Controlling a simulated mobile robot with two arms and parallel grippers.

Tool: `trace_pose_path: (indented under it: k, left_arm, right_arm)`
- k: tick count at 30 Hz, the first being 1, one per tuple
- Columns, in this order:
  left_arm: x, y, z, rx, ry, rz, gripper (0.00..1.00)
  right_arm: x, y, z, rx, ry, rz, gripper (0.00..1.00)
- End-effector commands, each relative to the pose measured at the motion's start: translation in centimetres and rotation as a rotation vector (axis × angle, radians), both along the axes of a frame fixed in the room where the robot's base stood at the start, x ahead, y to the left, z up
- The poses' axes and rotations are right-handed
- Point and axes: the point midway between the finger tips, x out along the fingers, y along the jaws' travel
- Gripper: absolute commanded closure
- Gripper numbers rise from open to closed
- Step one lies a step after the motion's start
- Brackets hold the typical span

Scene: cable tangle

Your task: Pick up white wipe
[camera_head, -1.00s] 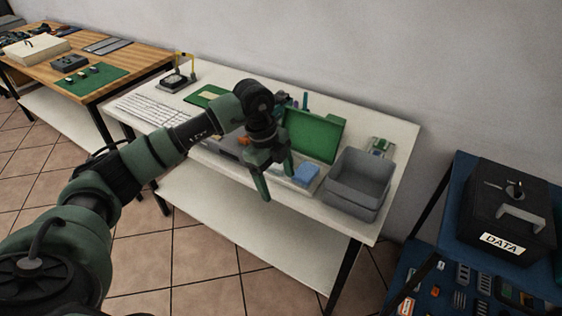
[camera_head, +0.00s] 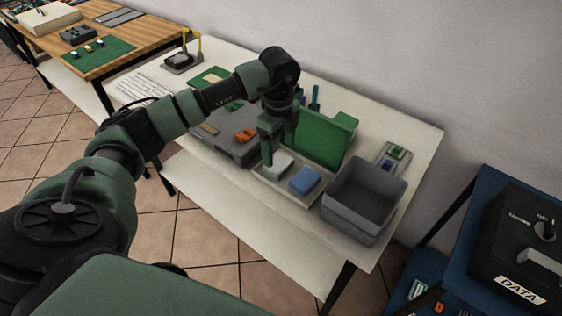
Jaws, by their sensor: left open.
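The white wipe (camera_head: 280,168) is a small white block in a shallow light tray (camera_head: 283,190) on the white table. A blue block (camera_head: 305,181) lies just to its right in the same tray. My left gripper (camera_head: 277,154) points down over the tray, its fingers spread, directly above or around the upper part of the white wipe; I cannot tell whether they touch it. Part of the wipe's far side is hidden by the fingers. My right gripper is not in view.
A green upright panel (camera_head: 322,138) stands close behind the tray. A grey bin (camera_head: 362,200) is right of it. A grey case (camera_head: 225,135) with orange pieces (camera_head: 246,135) is to the left. A black DATA box (camera_head: 520,250) stands far right.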

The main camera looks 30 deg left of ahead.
Motion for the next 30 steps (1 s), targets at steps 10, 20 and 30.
trace_pose_path:
  k: [10, 20, 30]
  left_arm:
    - [-0.2, -0.6, -4.6, -0.001, 0.001, 0.0, 0.24]
    - [-0.2, -0.6, -5.3, 0.0, -0.001, -0.001, 0.29]
    - [-0.2, -0.6, -5.2, 0.0, -0.001, -0.001, 0.68]
  right_arm:
    - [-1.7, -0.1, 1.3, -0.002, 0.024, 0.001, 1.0]
    - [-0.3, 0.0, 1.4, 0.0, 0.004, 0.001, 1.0]
    - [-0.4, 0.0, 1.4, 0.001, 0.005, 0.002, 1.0]
